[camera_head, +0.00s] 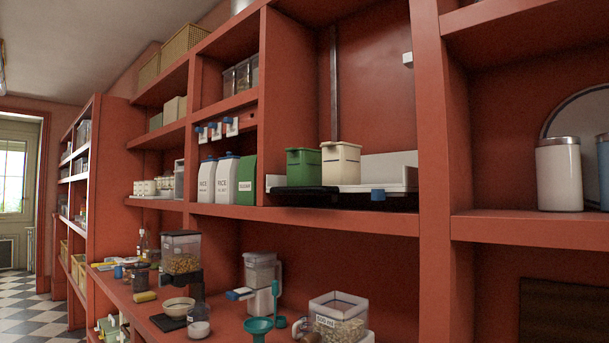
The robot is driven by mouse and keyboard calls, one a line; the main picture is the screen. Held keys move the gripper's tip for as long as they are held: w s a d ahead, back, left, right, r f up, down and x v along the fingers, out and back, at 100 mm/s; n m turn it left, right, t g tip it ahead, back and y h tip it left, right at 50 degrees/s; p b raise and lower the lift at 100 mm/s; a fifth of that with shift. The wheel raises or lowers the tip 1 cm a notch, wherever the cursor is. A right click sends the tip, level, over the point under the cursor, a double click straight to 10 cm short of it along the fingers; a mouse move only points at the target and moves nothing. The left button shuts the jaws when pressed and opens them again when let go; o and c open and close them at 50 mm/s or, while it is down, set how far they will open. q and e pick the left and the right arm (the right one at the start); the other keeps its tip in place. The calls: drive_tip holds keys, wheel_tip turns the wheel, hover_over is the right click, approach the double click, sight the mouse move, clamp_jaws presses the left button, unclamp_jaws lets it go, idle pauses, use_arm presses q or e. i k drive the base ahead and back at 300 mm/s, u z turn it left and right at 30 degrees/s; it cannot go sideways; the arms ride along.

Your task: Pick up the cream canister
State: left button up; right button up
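A cream square-sided container (340,165) with a dark band below its rim stands upright on the middle shelf, on or just behind a low white-and-black item. A similar green container (303,167) stands close on its left. A whitish-cream round canister (558,175) with a silver lid stands upright on the shelf at the right. Neither of my grippers shows in this view.
A red upright panel (437,180) divides the middle shelf from the right shelf. White rice containers (206,180) and a dark green box (246,180) stand left of the green container. The lower counter (235,318) holds jars, a teal funnel (259,327) and a clear bin (338,315).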

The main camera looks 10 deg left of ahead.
sight(341, 165)
drive_tip(key=u, duration=1.85)
drive_tip(key=i, duration=2.7)
drive_tip(key=z, duration=1.75)
